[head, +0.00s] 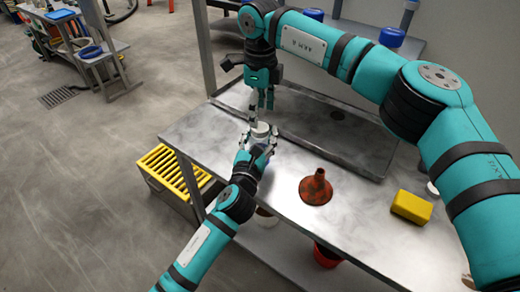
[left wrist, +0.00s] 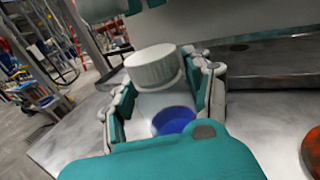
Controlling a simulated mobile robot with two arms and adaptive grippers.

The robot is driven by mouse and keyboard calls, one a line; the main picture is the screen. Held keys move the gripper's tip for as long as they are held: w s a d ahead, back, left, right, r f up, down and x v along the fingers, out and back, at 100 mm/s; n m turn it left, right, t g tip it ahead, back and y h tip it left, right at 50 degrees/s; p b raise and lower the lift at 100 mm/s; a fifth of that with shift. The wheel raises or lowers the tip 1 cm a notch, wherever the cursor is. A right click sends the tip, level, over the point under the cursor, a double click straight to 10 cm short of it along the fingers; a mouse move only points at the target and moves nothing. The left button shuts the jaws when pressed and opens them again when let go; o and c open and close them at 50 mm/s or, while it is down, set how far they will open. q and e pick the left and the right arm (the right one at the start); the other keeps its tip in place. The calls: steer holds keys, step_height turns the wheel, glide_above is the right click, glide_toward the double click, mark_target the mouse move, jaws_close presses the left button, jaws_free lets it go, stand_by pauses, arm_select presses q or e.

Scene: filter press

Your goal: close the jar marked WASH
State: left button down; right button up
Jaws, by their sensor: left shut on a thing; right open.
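A jar (left wrist: 150,102) with a white ribbed lid (left wrist: 153,66) stands on the metal bench, and a blue patch shows on its body. No marking is readable. The lid sits on top of the jar; I cannot tell whether it is tight. It also shows as a small white top in the head view (head: 262,128). My left gripper (head: 259,146) comes from the near side and is shut around the jar's body, below the lid. My right gripper (head: 257,112) points down just above the lid, open; its fingertips are small and partly hidden.
On the bench (head: 215,150) are a rust-red funnel (head: 316,188), a yellow block (head: 411,207) and a raised metal tray (head: 345,145) behind the jar. A yellow slotted rack (head: 166,166) stands left of the bench. A red bucket (head: 327,255) is below. Blue-capped containers (head: 392,38) stand behind.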

mark_target(260, 127)
step_height(260, 127, up, 3)
steer(key=n, duration=0.6)
steer(key=shift+r, duration=0.15)
steer(key=shift+f, duration=4.05)
steer(key=shift+c, duration=0.5)
steer(key=c, duration=1.1)
steer(key=m, duration=0.6)
steer(key=shift+m, duration=0.3)
steer(key=shift+c, duration=0.2)
steer(key=o, duration=1.3)
